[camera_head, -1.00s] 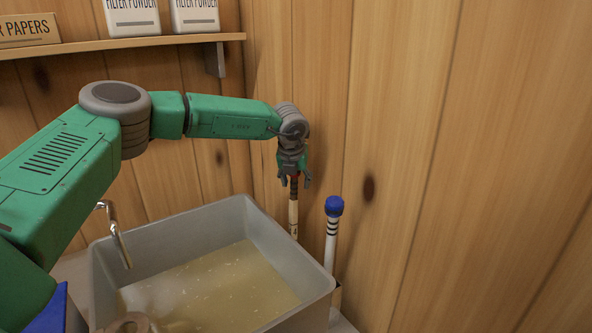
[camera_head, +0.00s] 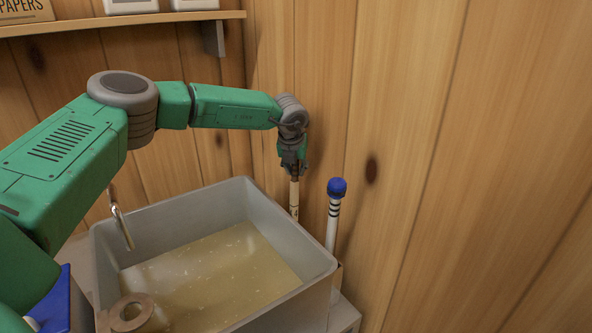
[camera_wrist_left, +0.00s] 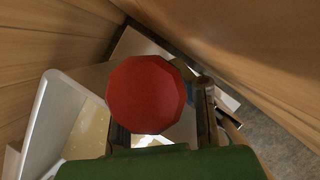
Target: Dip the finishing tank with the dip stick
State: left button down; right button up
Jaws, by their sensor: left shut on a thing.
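My left gripper (camera_head: 294,173) is shut on a pale upright stick (camera_head: 294,198), the dip stick, beyond the tank's back right side. In the left wrist view a red faceted knob (camera_wrist_left: 147,95) fills the middle, apparently the top of the held stick. The stick's lower part is hidden behind the tank wall. The grey finishing tank (camera_head: 206,198) is open, with cloudy yellowish liquid (camera_head: 225,262) in it. My right gripper is not in view.
A white stick with a blue knob (camera_head: 337,188) and black bands stands right of the tank, close to the wooden wall (camera_head: 430,150). A metal spout (camera_head: 121,225) hangs at the tank's left. A tan ring-shaped object (camera_head: 131,313) is at the front left. A shelf (camera_head: 120,23) runs above.

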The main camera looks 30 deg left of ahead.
pick_arm(q)
jog(key=shift+w+a+r, duration=0.1)
jog(key=shift+a+r, duration=0.1)
jog(key=shift+r, duration=0.25)
jog(key=r+p, duration=0.2)
jog(key=r, duration=0.1)
jog(key=r+p, duration=0.1)
jog(key=p, duration=0.1)
jog(key=shift+d+r, duration=0.25)
jog(key=shift+r, duration=0.05)
notch_tip(320, 180, up, 5)
jog(key=p, duration=0.3)
jog(key=shift+a+f+p, duration=0.1)
jog(key=shift+a+p, duration=0.05)
jog(key=shift+p, duration=0.2)
jog(key=shift+r+p, duration=1.6)
jog(key=shift+r, duration=0.6)
